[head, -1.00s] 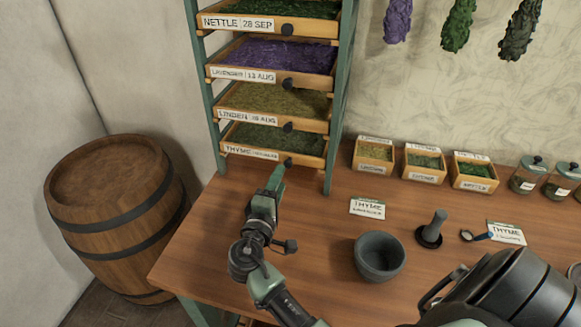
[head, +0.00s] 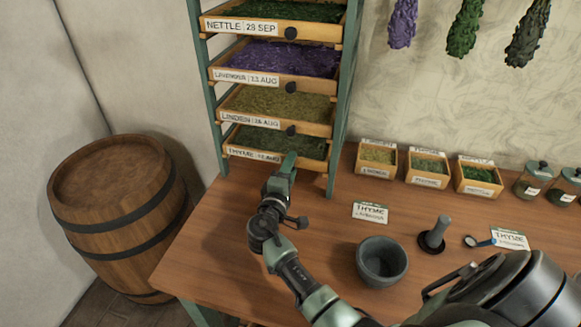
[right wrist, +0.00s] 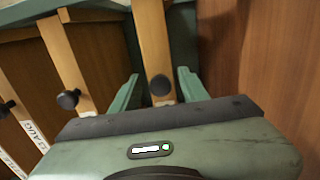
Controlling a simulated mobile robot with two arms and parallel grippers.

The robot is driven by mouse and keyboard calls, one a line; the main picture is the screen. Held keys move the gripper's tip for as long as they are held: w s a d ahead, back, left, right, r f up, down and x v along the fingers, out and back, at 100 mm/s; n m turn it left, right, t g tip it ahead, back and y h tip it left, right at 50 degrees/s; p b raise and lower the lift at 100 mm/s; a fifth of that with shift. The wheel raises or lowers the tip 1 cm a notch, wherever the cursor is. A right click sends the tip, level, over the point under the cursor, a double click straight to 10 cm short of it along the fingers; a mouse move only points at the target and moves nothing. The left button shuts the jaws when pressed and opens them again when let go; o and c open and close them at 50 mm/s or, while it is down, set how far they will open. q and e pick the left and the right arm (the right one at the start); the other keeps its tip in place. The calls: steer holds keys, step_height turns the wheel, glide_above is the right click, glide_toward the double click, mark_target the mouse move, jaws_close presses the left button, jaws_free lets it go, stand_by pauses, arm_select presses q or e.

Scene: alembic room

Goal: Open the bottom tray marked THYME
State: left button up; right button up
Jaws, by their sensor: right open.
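The bottom tray marked THYME (head: 254,153) sits in the green drying rack, below the LINDEN tray, and looks closed. It holds dark green herb behind a wooden front. In the head view its knob is hidden behind my right gripper (head: 288,164). In the right wrist view the dark round knob (right wrist: 160,86) on the wooden front strip (right wrist: 152,40) shows between the two green fingers of my right gripper (right wrist: 160,90). The fingers are open, one on each side, with gaps to the knob. My left gripper is not in view.
The LINDEN tray (head: 250,121) and its knob are just above. On the table stand a stone mortar (head: 382,262), a pestle (head: 434,236), a THYME card (head: 370,212) and several small herb boxes (head: 427,181). A barrel (head: 115,215) stands left. The table before the rack is mostly clear.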

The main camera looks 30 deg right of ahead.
jaws_close()
stand_by(1.3)
